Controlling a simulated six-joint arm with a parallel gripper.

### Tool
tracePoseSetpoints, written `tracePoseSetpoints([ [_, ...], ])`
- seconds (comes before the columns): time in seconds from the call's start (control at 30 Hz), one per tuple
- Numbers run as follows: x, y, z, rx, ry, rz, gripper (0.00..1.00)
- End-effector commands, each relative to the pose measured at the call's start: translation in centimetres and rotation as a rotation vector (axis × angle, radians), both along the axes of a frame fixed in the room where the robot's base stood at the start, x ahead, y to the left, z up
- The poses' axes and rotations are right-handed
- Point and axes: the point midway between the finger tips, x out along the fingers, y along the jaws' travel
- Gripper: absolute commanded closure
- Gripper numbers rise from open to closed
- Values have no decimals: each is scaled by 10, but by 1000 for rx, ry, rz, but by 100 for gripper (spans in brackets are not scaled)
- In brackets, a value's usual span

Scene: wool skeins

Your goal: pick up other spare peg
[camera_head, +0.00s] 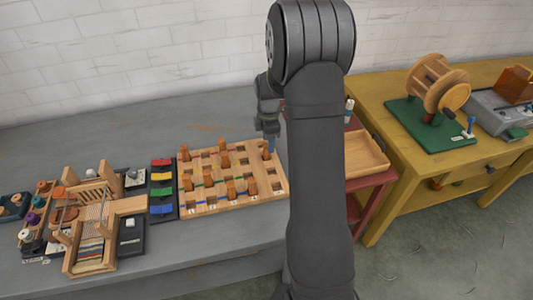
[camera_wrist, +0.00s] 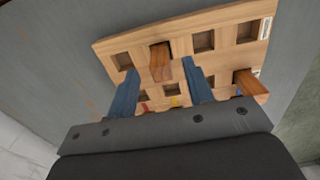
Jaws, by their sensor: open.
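A light wooden peg board (camera_head: 272,180) with square holes lies on the grey table, with several orange-brown wooden pegs standing in it. It fills much of the wrist view (camera_wrist: 225,17). My gripper (camera_head: 269,148) is over the board's far right corner, partly beside my own arm. In the wrist view my gripper (camera_wrist: 160,70) has its two blue fingers apart. One wooden peg (camera_wrist: 160,62) shows between them, standing in a hole; I cannot tell whether the fingers touch it. A second peg (camera_wrist: 250,86) stands right of the fingers. Which peg is the spare one is not clear.
Red, yellow, green and blue pieces (camera_head: 161,187) lie on a dark strip left of the board. A small wooden loom (camera_head: 95,225) stands further left. A red stand with a wooden tray (camera_head: 366,156) and a yellow table (camera_head: 390,95) are to the right. My arm hides part of the middle.

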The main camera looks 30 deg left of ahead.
Motion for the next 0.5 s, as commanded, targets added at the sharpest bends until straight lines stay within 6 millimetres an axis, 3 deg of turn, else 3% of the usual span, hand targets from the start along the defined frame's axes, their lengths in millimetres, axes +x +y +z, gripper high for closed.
tracePoseSetpoints([
  [0.3, -5, 5, -44, -2, 2, 0, 53],
  [0.5, -5, 5, -49, -1, 1, 0, 53],
])
